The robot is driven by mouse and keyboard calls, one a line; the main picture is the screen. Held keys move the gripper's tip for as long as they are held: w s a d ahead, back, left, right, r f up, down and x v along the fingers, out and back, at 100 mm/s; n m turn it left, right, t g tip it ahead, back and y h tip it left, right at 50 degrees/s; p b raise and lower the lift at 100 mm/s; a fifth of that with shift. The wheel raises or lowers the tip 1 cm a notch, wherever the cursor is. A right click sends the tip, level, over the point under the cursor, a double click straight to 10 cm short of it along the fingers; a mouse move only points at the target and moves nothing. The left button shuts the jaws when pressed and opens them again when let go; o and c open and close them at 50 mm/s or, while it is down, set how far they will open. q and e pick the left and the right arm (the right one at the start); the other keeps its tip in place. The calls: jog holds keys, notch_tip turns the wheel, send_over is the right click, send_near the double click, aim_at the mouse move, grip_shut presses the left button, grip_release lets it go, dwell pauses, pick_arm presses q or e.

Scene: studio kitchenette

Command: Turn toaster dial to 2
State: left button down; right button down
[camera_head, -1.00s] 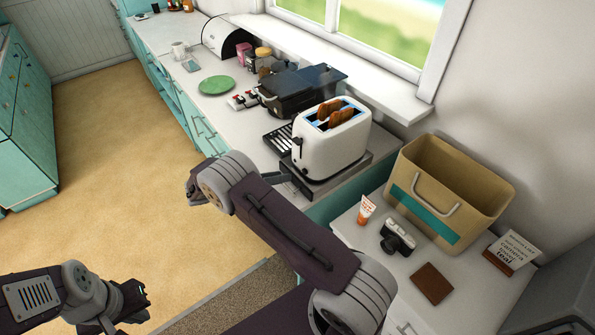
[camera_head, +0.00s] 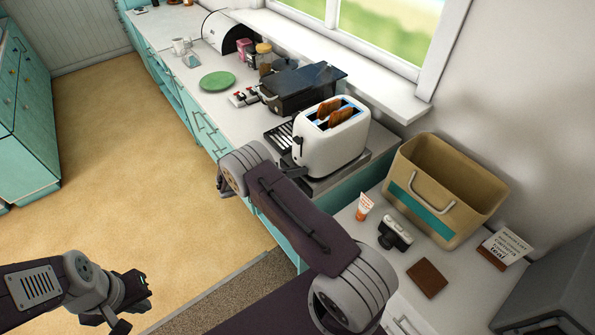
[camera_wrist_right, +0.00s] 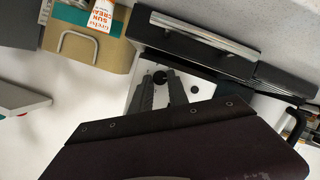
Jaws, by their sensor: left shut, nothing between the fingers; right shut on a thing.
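The white toaster (camera_head: 338,151) stands on the counter with two slices of toast (camera_head: 337,113) in its slots. In the right wrist view its white panel (camera_wrist_right: 204,91) carries two small round black knobs. My right gripper (camera_wrist_right: 161,79) has its fingertips on either side of one knob, the toaster dial (camera_wrist_right: 159,76), and is shut on it. The second knob (camera_wrist_right: 194,89) is beside the fingers, apart from them. The dial's markings cannot be read. In the head view my right forearm hides the fingertips. My left gripper (camera_head: 140,285) is shut and empty over the floor.
A beige bin (camera_head: 462,183) stands right of the toaster, with a sunscreen tube (camera_head: 364,206), a camera (camera_head: 395,234) and a brown wallet (camera_head: 427,278) in front. A black grill (camera_head: 303,87) and a green plate (camera_head: 217,81) are left of the toaster. The floor (camera_head: 130,150) is clear.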

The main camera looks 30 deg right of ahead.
jog(key=shift+f+b, duration=0.15)
jog(key=shift+b, duration=0.25)
jog(key=n+b, duration=0.1)
jog(key=b, duration=0.1)
jog(key=n+g+b, duration=0.1)
jog(key=b, duration=0.2)
jog(key=n+g+b, duration=0.1)
jog(key=b, duration=0.2)
jog(key=shift+w+f+h, duration=0.2)
jog(key=shift+f+h, duration=0.05)
jog(key=shift+h, duration=0.05)
jog(key=shift+r+n+g+b, duration=0.2)
jog(key=shift+n+g+b, duration=0.2)
jog(key=shift+n+b, duration=0.8)
jog(key=c, duration=1.3)
grip_release()
